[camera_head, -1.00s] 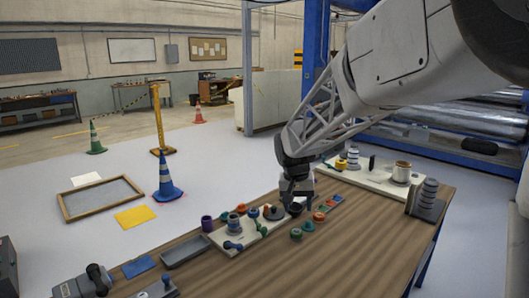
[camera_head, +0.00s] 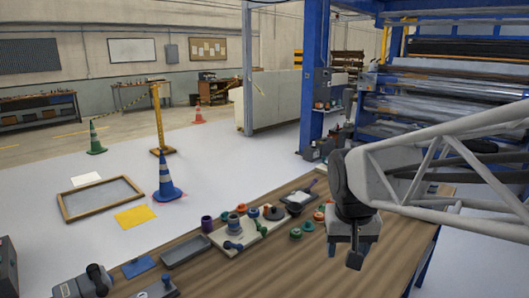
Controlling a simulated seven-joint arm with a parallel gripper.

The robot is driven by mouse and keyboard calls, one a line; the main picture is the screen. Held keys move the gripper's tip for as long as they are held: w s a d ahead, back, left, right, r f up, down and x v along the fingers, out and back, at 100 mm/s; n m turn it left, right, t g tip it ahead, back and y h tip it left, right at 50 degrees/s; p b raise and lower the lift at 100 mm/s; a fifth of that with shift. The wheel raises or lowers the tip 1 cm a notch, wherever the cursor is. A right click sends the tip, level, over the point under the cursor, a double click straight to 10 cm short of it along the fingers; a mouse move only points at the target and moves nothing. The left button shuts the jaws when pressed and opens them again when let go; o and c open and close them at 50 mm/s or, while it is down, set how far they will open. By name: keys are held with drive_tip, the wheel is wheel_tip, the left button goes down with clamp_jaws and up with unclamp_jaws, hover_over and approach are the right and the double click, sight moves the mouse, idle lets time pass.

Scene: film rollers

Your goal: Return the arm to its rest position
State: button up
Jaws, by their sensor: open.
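My gripper (camera_head: 355,258) points down above the right part of the wooden table (camera_head: 265,272), at the end of my grey truss-like arm, which comes in from the right edge. It appears empty and is clear of the parts on the table. The jaws are small and dark from this angle.
A pale board (camera_head: 250,238) with coloured knobs and rollers lies left of my gripper. Green and orange round pieces (camera_head: 296,232) sit beside it. A dark scoop-like tray (camera_head: 298,202) is at the back edge. A grey tray (camera_head: 186,250) lies left. Steel rollers (camera_head: 455,85) stand behind.

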drive_tip(key=s+d+f, duration=0.1)
drive_tip(key=s+f, duration=0.2)
drive_tip(key=s, duration=1)
drive_tip(key=shift+s+d+n+t, duration=0.2)
drive_tip(key=shift+d+n+t, duration=0.1)
drive_tip(key=shift+d+t, duration=0.1)
idle(0.8)
